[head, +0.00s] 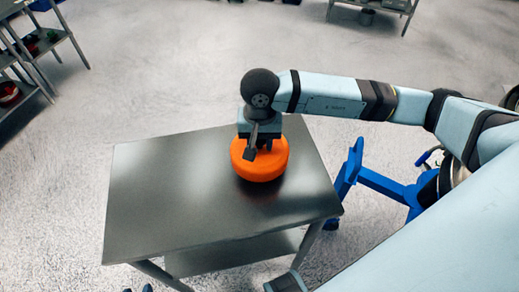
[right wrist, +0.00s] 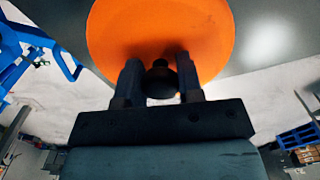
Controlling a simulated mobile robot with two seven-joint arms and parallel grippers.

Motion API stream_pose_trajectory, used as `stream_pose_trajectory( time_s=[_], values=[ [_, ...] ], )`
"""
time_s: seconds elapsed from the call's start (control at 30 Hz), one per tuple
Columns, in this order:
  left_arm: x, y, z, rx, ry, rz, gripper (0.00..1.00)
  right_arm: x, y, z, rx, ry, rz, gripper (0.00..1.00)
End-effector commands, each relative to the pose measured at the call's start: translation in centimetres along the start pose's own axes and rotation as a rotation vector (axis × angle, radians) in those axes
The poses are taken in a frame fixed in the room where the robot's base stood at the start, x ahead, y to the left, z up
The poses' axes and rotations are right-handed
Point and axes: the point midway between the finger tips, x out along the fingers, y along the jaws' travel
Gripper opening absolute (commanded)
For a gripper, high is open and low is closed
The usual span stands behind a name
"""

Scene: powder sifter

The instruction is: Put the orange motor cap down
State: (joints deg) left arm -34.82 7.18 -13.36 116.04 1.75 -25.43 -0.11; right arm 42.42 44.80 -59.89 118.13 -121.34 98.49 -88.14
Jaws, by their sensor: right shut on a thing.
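The orange motor cap (head: 267,165) is a round, thick disc at the right part of the metal table (head: 150,205). My right gripper (head: 259,147) reaches down over the cap from above. In the right wrist view my right gripper (right wrist: 160,82) has its two fingers on either side of a dark knob (right wrist: 160,80) at the middle of the orange cap (right wrist: 205,35), and it is shut on it. A dark shadow lies on the table close under the cap; whether the cap touches the table I cannot tell. My left gripper is not in view.
The table top is bare to the left and front of the cap. A blue stand (head: 380,182) is on the floor right of the table. Metal shelves (head: 45,45) stand at the far left. Another rack (head: 375,8) is at the back.

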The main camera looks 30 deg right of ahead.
Motion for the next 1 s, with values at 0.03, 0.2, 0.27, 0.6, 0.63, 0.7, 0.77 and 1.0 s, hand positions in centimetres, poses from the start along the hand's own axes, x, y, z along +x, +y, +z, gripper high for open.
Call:
stream_pose_trajectory(
  time_s=[0.03, 0.2, 0.27, 0.6, 0.63, 0.7, 0.77, 1.0],
  values=[
    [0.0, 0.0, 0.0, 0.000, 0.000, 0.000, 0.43, 0.4, 0.0, 0.0, 0.000, -0.001, 0.001, 0.01],
    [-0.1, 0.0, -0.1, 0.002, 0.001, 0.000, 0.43, 2.8, 0.0, 0.1, 0.000, -0.003, 0.002, 0.01],
    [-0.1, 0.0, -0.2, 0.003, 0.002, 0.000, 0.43, 3.6, 0.0, 0.1, 0.000, -0.002, 0.002, 0.01],
    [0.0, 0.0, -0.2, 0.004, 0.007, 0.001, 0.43, 4.3, 0.0, 0.0, -0.001, 0.001, 0.000, 0.01],
    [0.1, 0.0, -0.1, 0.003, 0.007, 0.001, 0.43, 4.5, 0.0, 0.0, -0.001, 0.001, 0.000, 0.01],
    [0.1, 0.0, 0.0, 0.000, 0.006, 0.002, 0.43, 4.6, 0.0, 0.0, -0.001, 0.000, 0.001, 0.36],
    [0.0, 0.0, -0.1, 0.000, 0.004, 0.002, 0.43, 4.5, 0.0, 0.0, -0.001, 0.000, 0.001, 0.50],
    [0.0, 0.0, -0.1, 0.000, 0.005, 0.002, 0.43, 4.5, 0.0, 0.0, -0.001, 0.000, 0.001, 0.59]
  ],
)
